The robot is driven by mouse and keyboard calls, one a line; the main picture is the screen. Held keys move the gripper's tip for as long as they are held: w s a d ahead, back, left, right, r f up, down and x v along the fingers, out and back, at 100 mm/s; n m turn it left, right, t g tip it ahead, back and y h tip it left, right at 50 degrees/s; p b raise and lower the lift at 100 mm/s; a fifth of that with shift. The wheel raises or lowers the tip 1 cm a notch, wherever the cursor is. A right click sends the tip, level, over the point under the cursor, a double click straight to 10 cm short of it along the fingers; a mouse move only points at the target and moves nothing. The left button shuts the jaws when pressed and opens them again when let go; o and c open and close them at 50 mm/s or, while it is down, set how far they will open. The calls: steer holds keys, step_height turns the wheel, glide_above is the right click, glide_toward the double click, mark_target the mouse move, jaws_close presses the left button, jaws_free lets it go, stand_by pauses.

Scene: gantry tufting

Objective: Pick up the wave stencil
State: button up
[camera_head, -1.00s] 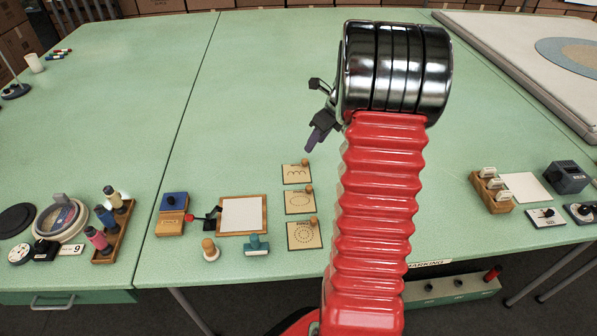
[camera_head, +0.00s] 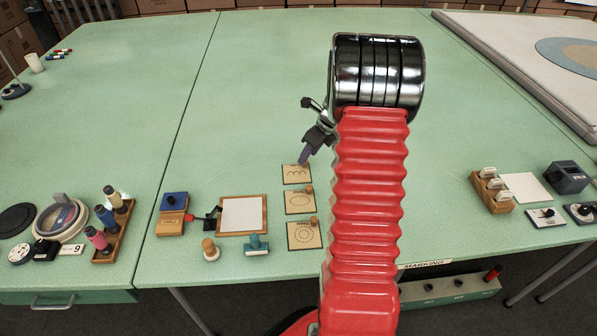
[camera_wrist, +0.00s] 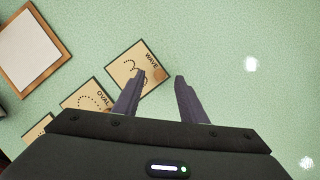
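The wave stencil (camera_head: 296,175) is a small tan square card with a dark border and a wavy dotted line. It lies flat on the green table at the far end of a column of three stencils. In the wrist view the wave stencil (camera_wrist: 125,66) carries the word WAVE. My gripper (camera_head: 303,160) is over its far edge, fingers pointing down. In the wrist view my gripper (camera_wrist: 161,76) is open, its left finger overlapping the card and its right finger over bare table. The stencil's wooden knob is mostly hidden in the head view.
The oval stencil (camera_head: 299,202) and a dotted-ring stencil (camera_head: 304,235) lie nearer the front edge. A wood-framed white pad (camera_head: 242,214), a wooden-handled stamp (camera_head: 210,248) and a teal stamp (camera_head: 257,246) are to the left. The table beyond the stencils is clear.

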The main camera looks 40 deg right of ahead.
steer(key=shift+x, duration=1.55)
jaws_close()
steer(key=shift+r, duration=0.1)
step_height(320, 180, up, 10)
steer(key=shift+s, duration=0.1)
stand_by(0.5)
